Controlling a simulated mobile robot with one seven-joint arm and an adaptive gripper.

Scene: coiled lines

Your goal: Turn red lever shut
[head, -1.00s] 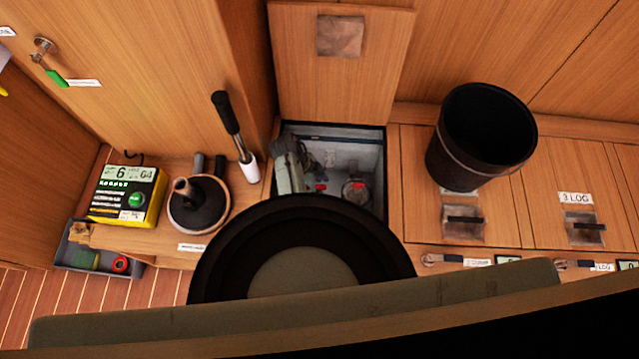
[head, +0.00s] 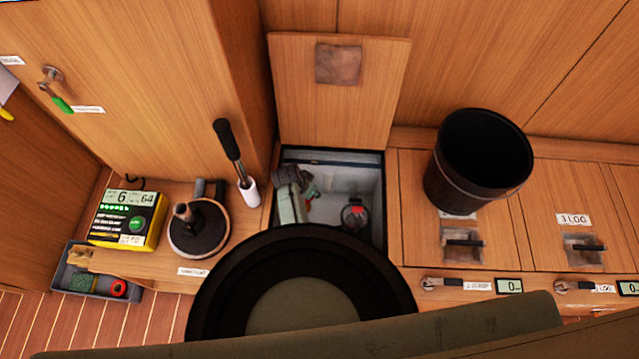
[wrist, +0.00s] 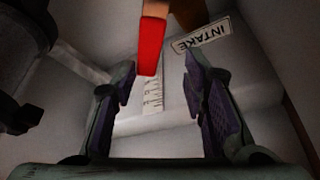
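The red lever (wrist: 151,45) shows in the wrist view as a flat red bar hanging down from the top edge. Its free end is near the tips of my gripper (wrist: 160,70), nearer the left finger. My gripper is open, with a gap between its padded fingers and nothing clasped. A small red patch (head: 310,197) in the head view, inside the open locker (head: 374,170), looks like the same lever. A grey-green shape beside it seems to be my gripper's end. Where the lever is mounted is out of the wrist view.
An upside-down INTAKE label (wrist: 203,34) is just right of the lever. A dark round fitting (head: 354,215) with a red part stands at the locker's right. The locker walls are close around. The raised lid (head: 340,110) stands behind; a black bucket (head: 478,160) is at right.

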